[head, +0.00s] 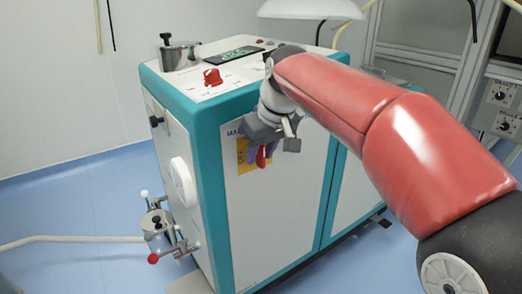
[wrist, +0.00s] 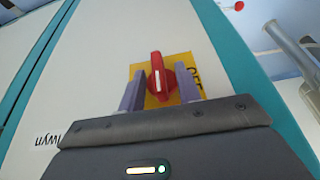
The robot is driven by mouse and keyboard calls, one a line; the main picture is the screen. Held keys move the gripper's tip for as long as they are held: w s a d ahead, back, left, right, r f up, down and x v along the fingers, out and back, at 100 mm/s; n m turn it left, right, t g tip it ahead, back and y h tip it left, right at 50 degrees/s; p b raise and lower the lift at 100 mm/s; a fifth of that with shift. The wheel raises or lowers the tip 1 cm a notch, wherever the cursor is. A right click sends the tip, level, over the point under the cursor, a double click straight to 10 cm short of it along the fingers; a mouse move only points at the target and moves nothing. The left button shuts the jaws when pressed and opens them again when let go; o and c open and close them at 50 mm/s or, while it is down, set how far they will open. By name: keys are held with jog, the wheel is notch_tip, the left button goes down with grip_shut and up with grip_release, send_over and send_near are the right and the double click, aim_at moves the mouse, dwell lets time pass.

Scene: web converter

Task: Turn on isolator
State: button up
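The isolator is a red rotary handle (wrist: 157,77) on a yellow plate (wrist: 186,68) on the machine's white front panel. In the wrist view the handle stands roughly upright, and part of the plate's black lettering shows at its right. My gripper (wrist: 160,88) is open, with one purple-grey finger on each side of the handle and a visible gap to it on both sides. In the head view my gripper (head: 259,155) is at the panel, partly covering the yellow plate (head: 241,152) and the red handle (head: 262,157).
The white and teal machine cabinet (head: 262,220) fills the middle. A valve with a red ball handle (head: 153,258) and a hose sit at lower left.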

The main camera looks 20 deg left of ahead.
jog(key=p+v, duration=0.1)
jog(key=v, duration=0.6)
jog(key=shift+r+p, duration=0.35)
jog(key=shift+s+d, duration=0.1)
jog(key=shift+d, duration=0.05)
jog(key=s+d+f+m+t+h+p, duration=0.1)
jog(key=s+d+f+m, duration=0.15)
jog(key=d, duration=0.35)
jog(key=s+d+f+m, duration=0.1)
jog(key=s+d, duration=0.3)
jog(key=d, duration=0.3)
jog(key=s+d+f+m+t+h+p, duration=0.1)
jog(key=s+d+m, duration=0.15)
jog(key=d, duration=0.35)
jog(key=s+d+f+m+h, duration=0.1)
jog(key=s+d+f+m, duration=0.2)
jog(key=s+d+f, duration=0.6)
notch_tip(320, 180, down, 2)
jog(key=shift+s+f+m+t+h, duration=0.1)
jog(key=shift+s+m+t+h, duration=0.25)
jog(key=shift+s, duration=0.55)
